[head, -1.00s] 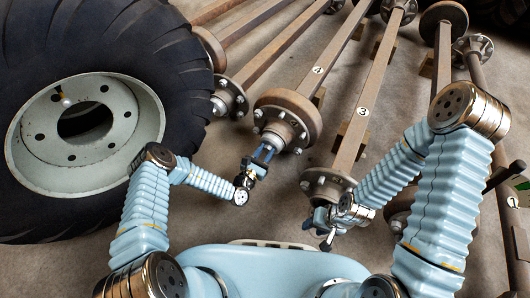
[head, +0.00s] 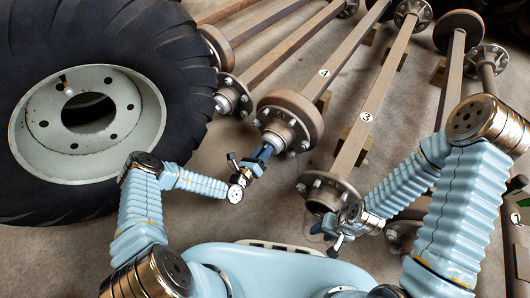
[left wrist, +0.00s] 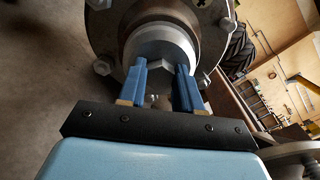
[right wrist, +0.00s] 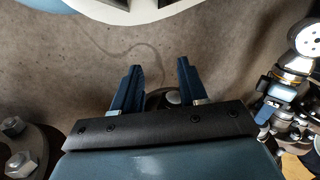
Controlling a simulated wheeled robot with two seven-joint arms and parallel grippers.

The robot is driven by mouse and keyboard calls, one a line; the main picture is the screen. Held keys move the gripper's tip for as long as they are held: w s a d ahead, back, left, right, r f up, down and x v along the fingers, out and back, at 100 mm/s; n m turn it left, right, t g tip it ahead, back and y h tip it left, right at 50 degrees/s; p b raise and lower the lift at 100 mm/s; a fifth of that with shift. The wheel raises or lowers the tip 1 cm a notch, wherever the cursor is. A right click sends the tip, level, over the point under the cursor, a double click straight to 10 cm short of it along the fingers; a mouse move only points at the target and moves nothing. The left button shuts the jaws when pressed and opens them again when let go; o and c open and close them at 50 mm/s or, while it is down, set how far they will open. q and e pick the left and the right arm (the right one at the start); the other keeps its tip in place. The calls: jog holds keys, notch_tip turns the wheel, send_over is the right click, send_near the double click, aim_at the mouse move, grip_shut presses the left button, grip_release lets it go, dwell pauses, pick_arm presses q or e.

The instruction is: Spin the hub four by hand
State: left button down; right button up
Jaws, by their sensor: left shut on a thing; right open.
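Hub four (head: 287,118) is the round rusty drum and studded flange at the near end of the axle labelled 4 (head: 324,72). My left gripper (head: 264,150) is at its face, coming from the near left. In the left wrist view, its two blue fingers (left wrist: 160,68) are on either side of the grey round hub centre (left wrist: 160,42) and are shut on it. The fingertips' contact is partly hidden. My right gripper (head: 325,232) is open and empty beside the hub of axle 3 (head: 325,190). In the right wrist view, its fingers (right wrist: 160,72) are apart over bare floor.
A large tyre with a pale rim (head: 150,100) lies at the left. Axle 3 (head: 364,117) and several other axles fan out at the back and right. Bare concrete (head: 230,225) shows below hub four. Hub bolts (right wrist: 14,127) are close to the left in the right wrist view.

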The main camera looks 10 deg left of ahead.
pick_arm(q)
jog(key=shift+a+f+n+b, duration=0.15)
jog(key=shift+n+b, duration=0.1)
jog(key=shift+n, duration=2)
jog(key=shift+d+f+n+b, duration=0.1)
jog(key=shift+n+b, duration=0.1)
jog(key=shift+n, duration=2.05)
jog(key=c, duration=0.8)
grip_release()
jog(key=shift+o, duration=0.2)
jog(key=shift+a, duration=0.1)
jog(key=p+v, duration=0.2)
jog(key=v, duration=1.1)
jog(key=shift+s, duration=0.35)
